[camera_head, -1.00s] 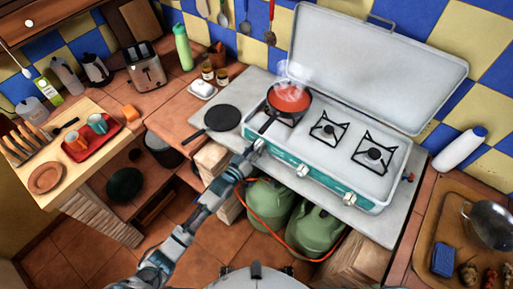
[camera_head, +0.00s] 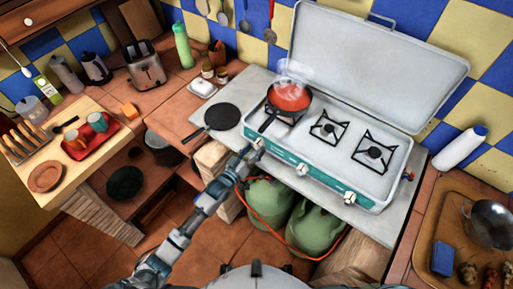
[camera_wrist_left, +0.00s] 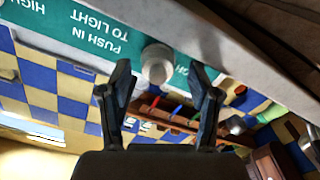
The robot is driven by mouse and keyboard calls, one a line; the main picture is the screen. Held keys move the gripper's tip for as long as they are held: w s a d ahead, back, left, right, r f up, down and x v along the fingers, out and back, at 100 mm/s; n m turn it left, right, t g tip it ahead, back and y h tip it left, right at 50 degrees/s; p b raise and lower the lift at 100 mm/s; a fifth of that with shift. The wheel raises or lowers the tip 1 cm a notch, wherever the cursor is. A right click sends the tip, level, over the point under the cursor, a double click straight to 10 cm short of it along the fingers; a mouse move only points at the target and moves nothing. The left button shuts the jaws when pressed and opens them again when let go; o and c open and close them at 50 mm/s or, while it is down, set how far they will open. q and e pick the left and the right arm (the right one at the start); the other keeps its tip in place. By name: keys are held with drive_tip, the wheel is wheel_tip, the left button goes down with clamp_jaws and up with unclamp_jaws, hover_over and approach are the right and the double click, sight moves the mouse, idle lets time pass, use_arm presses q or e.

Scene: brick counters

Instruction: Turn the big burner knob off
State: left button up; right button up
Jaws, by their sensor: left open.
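The camping stove (camera_head: 325,179) stands open on the counter with a teal front panel. A pale round knob (camera_wrist_left: 158,63) sits on that panel in the left wrist view, beside upside-down "PUSH IN TO LIGHT" lettering. My left gripper (camera_wrist_left: 163,88) is open, with one dark finger on each side of the knob's lower part; I cannot tell whether they touch it. In the head view the left gripper (camera_head: 250,153) is at the leftmost knob and mostly covers it. Two other knobs, middle (camera_head: 302,169) and right (camera_head: 349,197), show clear. My right gripper is out of view.
A steaming pan of red sauce (camera_head: 289,97) sits on the left burner, its handle pointing toward the front left. Two green gas bottles (camera_head: 314,227) with an orange hose stand under the counter. A black skillet (camera_head: 222,117) lies left of the stove.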

use_arm(q)
drive_tip(key=v, duration=1)
drive_tip(key=shift+s+f, duration=0.1)
drive_tip(key=shift+f, duration=0.1)
